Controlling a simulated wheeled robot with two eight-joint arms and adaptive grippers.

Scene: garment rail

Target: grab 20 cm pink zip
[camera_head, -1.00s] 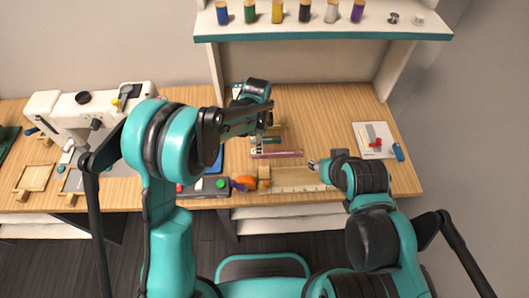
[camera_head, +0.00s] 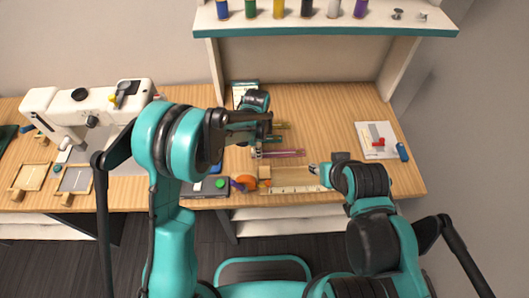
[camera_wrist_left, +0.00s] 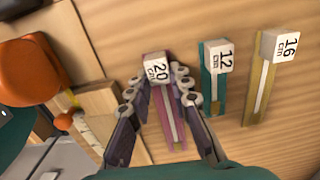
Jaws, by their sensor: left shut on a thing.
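The pink zip (camera_head: 285,153) lies on the wooden table, and its white end block reads 20 cm in the left wrist view (camera_wrist_left: 157,68). My left gripper (camera_wrist_left: 156,88) has its fingers on both sides of the pink zip just below that block, shut on it. In the head view the left gripper (camera_head: 262,146) reaches down to the zip's left end. My right gripper (camera_head: 315,169) is low over the table to the right of the zip, by the ruler; its fingers are too small to judge.
A teal 12 cm zip (camera_wrist_left: 215,80) and a yellow 16 cm zip (camera_wrist_left: 265,80) lie beside the pink one. An orange object (camera_head: 245,182) and a ruler (camera_head: 295,189) are near the front edge. A sewing machine (camera_head: 90,112) stands left; a shelf (camera_head: 330,27) is behind.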

